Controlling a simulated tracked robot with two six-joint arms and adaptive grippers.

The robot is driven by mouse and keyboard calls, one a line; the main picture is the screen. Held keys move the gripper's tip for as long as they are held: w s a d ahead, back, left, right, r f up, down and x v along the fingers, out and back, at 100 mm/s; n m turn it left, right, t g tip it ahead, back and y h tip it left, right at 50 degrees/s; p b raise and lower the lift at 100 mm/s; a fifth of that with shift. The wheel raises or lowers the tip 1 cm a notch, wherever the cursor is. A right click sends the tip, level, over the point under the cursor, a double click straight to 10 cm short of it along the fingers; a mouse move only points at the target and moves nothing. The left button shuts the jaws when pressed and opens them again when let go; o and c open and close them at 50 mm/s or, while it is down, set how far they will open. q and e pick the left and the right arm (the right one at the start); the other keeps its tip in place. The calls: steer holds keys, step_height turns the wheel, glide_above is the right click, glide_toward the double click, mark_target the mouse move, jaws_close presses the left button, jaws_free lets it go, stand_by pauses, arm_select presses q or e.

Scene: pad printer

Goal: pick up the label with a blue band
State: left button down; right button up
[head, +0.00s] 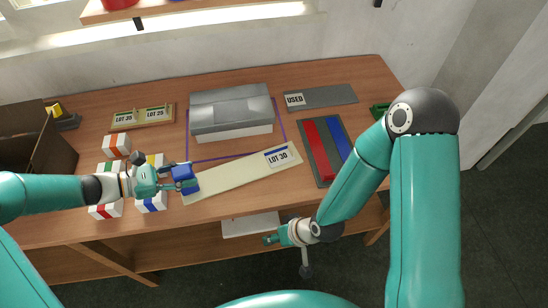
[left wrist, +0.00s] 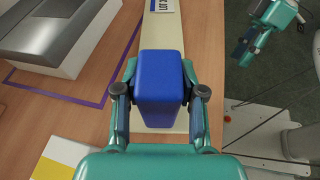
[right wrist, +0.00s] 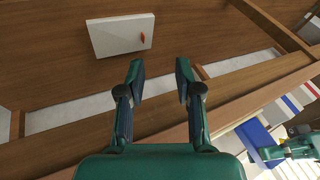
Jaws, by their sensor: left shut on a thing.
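My left gripper (head: 180,183) is shut on a solid blue block (head: 184,173). In the left wrist view the blue block (left wrist: 162,75) sits between both fingers, over the near end of the cream strip. I cannot tell whether it touches the strip. A white box with a blue band (head: 151,206) stands on the table just left of and below the block in the head view, partly hidden by my left gripper. My right gripper (head: 268,240) is open and empty in front of the table; its parted fingers (right wrist: 160,78) show in the right wrist view.
Several white boxes with other bands, such as orange (head: 117,146) and red (head: 104,210), stand around my left gripper. The cream strip (head: 235,180) bears a LOT 30 card. Behind stands a grey machine (head: 231,110). A grey mat (head: 310,160) with red and blue bars lies right.

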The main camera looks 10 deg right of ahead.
steer(key=s+a+r+n+y, duration=0.3)
steer(key=a+r+n+y, duration=0.75)
steer(key=a+r, duration=1.3)
steer(key=w+d+t+h, duration=0.25)
steer(key=w+h, duration=0.35)
steer(key=w, duration=0.6)
steer(key=m+g+h, duration=0.6)
steer(key=m+h, duration=0.4)
glide_above(280, 154)
steer(key=d, duration=0.4)
step_height(280, 154, down, 2)
steer(key=shift+n+t+y, duration=0.25)
steer(key=f, duration=1.1)
steer(key=shift+w+a+f, duration=0.15)
steer(key=shift+a+f, duration=0.1)
steer(key=shift+a, duration=0.15)
jaws_close()
